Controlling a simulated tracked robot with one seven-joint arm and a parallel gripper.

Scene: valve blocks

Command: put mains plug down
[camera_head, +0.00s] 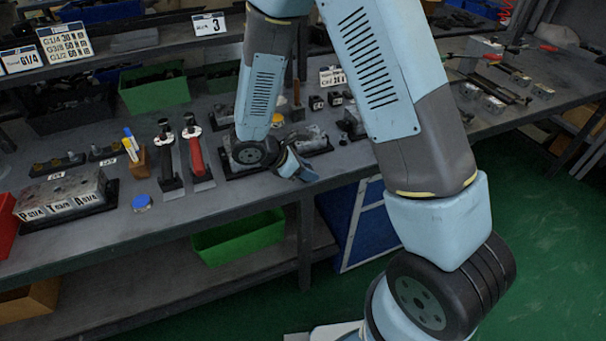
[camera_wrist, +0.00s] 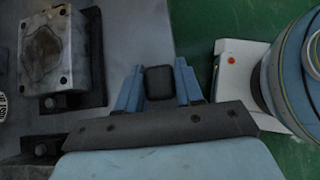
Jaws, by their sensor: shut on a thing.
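My gripper shows in the wrist view (camera_wrist: 159,88), with its two blue fingers closed on a small dark block-like thing, the mains plug (camera_wrist: 159,83). The plug's far side and prongs cannot be made out. In the head view my gripper (camera_head: 296,166) is at the front edge of the grey workbench (camera_head: 230,200), pointing down and to the right. The plug cannot be told apart there. In the wrist view the plug shows near the bench edge, with green floor beyond it.
A metal valve block (camera_wrist: 45,50) on a dark base lies left of my gripper in the wrist view. A green bin (camera_head: 238,238) is on the lower shelf.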

